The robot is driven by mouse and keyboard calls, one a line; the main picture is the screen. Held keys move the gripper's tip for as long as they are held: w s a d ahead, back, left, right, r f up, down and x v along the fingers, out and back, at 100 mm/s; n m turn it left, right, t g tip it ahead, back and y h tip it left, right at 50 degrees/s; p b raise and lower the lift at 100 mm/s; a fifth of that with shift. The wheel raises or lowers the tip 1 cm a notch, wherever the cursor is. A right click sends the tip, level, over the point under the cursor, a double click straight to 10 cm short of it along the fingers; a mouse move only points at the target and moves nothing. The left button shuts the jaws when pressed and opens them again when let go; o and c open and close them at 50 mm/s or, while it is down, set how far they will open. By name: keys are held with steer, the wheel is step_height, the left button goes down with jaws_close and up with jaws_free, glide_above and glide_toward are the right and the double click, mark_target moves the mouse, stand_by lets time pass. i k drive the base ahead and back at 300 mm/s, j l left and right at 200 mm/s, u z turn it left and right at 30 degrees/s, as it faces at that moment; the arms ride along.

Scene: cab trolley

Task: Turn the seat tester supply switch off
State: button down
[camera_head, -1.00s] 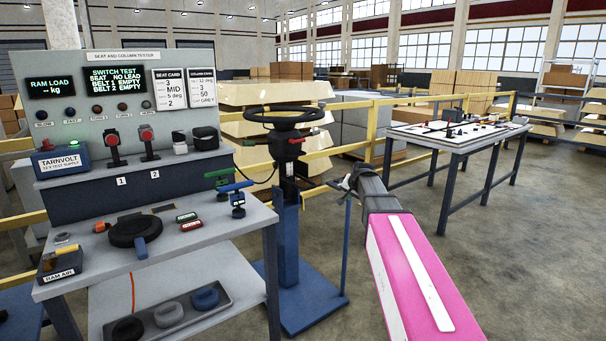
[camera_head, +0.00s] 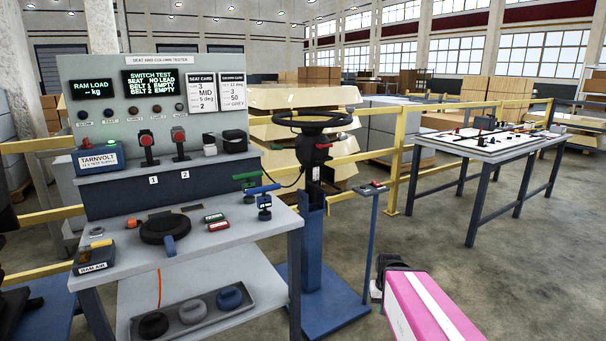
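The seat tester supply is a blue box (camera_head: 98,158) labelled TARNVOLT, 12 V test supply, at the left end of the bench's raised shelf. My gripper (camera_head: 377,291) is a small dark shape at the end of my pink and white arm, low and right of the steering column stand. It is well apart from the supply box and touches nothing that I can see. Its fingers are too hidden to tell open from shut.
The grey bench (camera_head: 225,247) holds a black round pad (camera_head: 165,229), a RAM AIR box (camera_head: 93,258) and small clamps. The steering column stand (camera_head: 313,240) and a thin blue post (camera_head: 371,240) stand between the bench and my arm.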

mark_target(86, 145)
steer(key=u, duration=1.95)
steer(key=i+j+z, duration=0.1)
steer(key=i+j, duration=0.35)
steer(key=i+j+z, duration=0.1)
steer(key=j, duration=0.15)
steer(key=k, duration=0.1)
steer(key=i, duration=0.15)
